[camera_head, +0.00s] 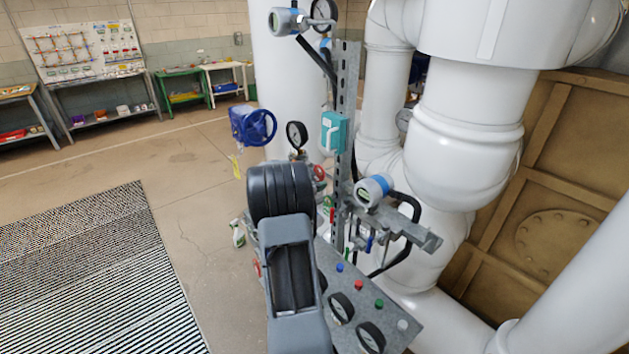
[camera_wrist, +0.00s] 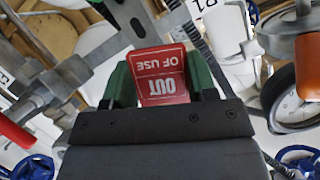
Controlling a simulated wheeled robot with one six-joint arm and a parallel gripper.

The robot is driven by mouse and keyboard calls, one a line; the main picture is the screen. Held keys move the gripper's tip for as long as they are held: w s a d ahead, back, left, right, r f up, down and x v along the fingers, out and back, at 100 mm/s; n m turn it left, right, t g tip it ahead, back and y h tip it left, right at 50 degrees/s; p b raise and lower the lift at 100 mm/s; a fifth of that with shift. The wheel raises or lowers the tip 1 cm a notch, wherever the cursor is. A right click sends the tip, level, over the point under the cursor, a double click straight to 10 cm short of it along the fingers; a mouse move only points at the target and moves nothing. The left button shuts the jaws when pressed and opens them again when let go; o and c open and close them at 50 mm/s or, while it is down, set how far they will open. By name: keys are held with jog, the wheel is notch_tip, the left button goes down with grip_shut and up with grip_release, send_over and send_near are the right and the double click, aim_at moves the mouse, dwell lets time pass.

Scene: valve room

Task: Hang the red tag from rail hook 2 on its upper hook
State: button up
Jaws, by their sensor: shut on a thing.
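The red tag (camera_wrist: 162,74) is in the wrist view, its white words OUT OF USE upside down. My gripper (camera_wrist: 160,62) has green fingers on both sides of the tag and is shut on it. A grey metal bar (camera_wrist: 92,58) lies just beyond the tag at the upper left. In the head view my arm hides the gripper, and I cannot make out the tag for sure. The grey horizontal rail (camera_head: 418,235) shows to the right of my arm. I cannot pick out rail hook 2 or its upper hook in either view.
A slotted upright (camera_head: 347,95) carries a teal box (camera_head: 334,133). Gauges and a sloping panel (camera_head: 386,306) with coloured buttons crowd close by. Large white pipes (camera_head: 465,150) fill the right. A blue handwheel (camera_head: 257,126) stands left.

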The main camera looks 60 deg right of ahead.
jog(key=shift+s+d+p, duration=0.15)
jog(key=shift+d+p, duration=0.4)
dwell(1.4)
jog(key=shift+s+d, duration=0.1)
jog(key=shift+d, duration=0.05)
dwell(0.3)
jog(key=shift+s+d+p, duration=0.25)
jog(key=shift+d+p, duration=0.1)
jog(key=shift+d, duration=0.45)
jog(key=shift+s+d+p, duration=0.15)
jog(key=shift+d+p, duration=0.15)
jog(key=shift+d, duration=0.2)
dwell(0.3)
jog(key=shift+f, duration=0.45)
dwell(0.8)
jog(key=o, duration=0.8)
jog(key=shift+o, duration=0.2)
jog(key=b+v, duration=0.3)
jog(key=v, duration=1)
jog(key=shift+a+r, duration=0.25)
jog(key=shift+a, duration=0.05)
